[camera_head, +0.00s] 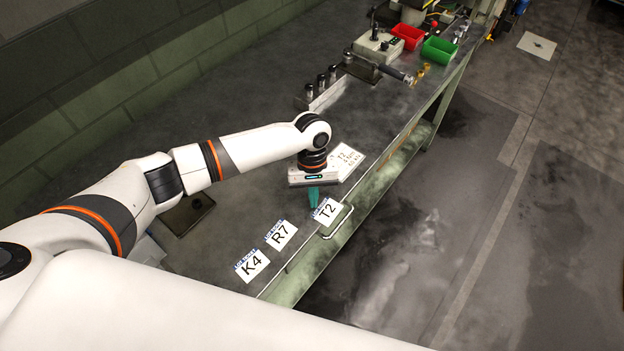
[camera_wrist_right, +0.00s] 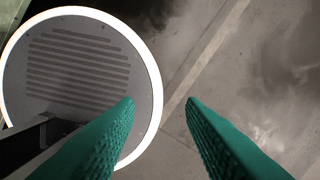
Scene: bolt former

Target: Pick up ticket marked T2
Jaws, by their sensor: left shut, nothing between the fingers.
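The ticket marked T2 (camera_head: 326,212) lies near the front edge of the bench, partly over a small light-rimmed plate (camera_head: 345,217) at the edge. Tickets R7 (camera_head: 281,235) and K4 (camera_head: 252,264) lie to its left in a row. My left gripper (camera_head: 314,204) has green fingers, shut and empty, right at the upper left edge of the T2 ticket. I cannot tell whether the fingertips touch it. My right gripper (camera_wrist_right: 160,102) shows only in the right wrist view, with its green fingers wide apart and nothing between them.
A written sheet (camera_head: 346,160) lies behind my left gripper. A dark tray (camera_head: 188,214) sits on the bench at left. Metal cylinders (camera_head: 321,84), a red bin (camera_head: 408,36) and a green bin (camera_head: 439,50) stand farther back. Open floor (camera_head: 430,230) lies right of the bench.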

